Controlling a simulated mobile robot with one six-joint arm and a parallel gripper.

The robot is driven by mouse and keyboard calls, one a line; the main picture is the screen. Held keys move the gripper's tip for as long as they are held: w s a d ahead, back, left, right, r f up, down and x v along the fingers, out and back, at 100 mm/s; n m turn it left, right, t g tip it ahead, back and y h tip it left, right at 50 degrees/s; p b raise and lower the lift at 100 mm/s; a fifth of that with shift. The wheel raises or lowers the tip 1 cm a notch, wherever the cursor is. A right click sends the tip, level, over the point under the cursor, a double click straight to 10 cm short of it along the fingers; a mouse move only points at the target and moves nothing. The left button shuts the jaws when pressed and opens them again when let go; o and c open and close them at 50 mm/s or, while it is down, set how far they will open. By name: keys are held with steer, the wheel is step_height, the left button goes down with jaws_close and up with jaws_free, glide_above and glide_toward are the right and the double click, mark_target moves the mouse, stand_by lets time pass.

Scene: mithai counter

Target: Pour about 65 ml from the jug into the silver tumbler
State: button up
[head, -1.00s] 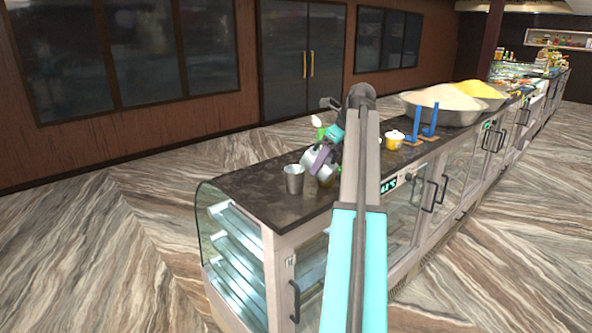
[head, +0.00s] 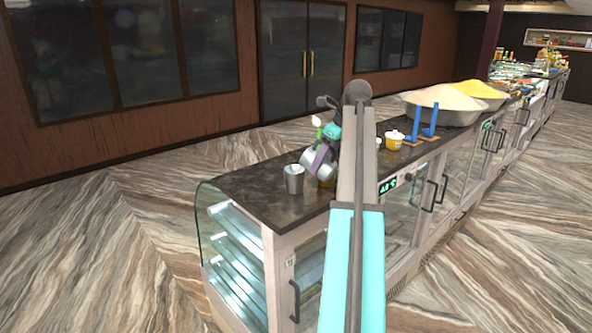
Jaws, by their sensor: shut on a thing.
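The silver tumbler (head: 293,180) stands upright on the dark counter top near its left end, with its open mouth up. My gripper (head: 321,157) is shut on the silver jug (head: 312,165). It holds the jug tilted, just right of the tumbler and a little higher, with the jug's mouth side toward the tumbler. The fingers cover part of the jug. No stream of liquid can be made out, and the liquid level in either vessel is too small to tell.
A golden vessel (head: 327,181) is partly hidden below the jug. A yellow and white pot (head: 394,141) and blue stands (head: 417,129) are farther right on the counter (head: 255,187). Large trays of powder (head: 452,114) stand behind. The counter left of the tumbler is clear.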

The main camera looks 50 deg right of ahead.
steer(key=shift+w+r+g, duration=0.35)
steer(key=shift+r+g, duration=0.15)
steer(key=shift+g, duration=0.2)
stand_by(1.2)
steer(key=shift+s, duration=0.1)
steer(key=shift+s+f, duration=0.2)
steer(key=shift+f, duration=0.05)
steer(key=shift+s+f+t, duration=0.35)
steer(key=shift+f+t, duration=0.15)
steer(key=shift+t, duration=0.5)
steer(key=shift+f, duration=0.1)
steer(key=shift+w, duration=0.2)
steer(key=shift+s, duration=0.1)
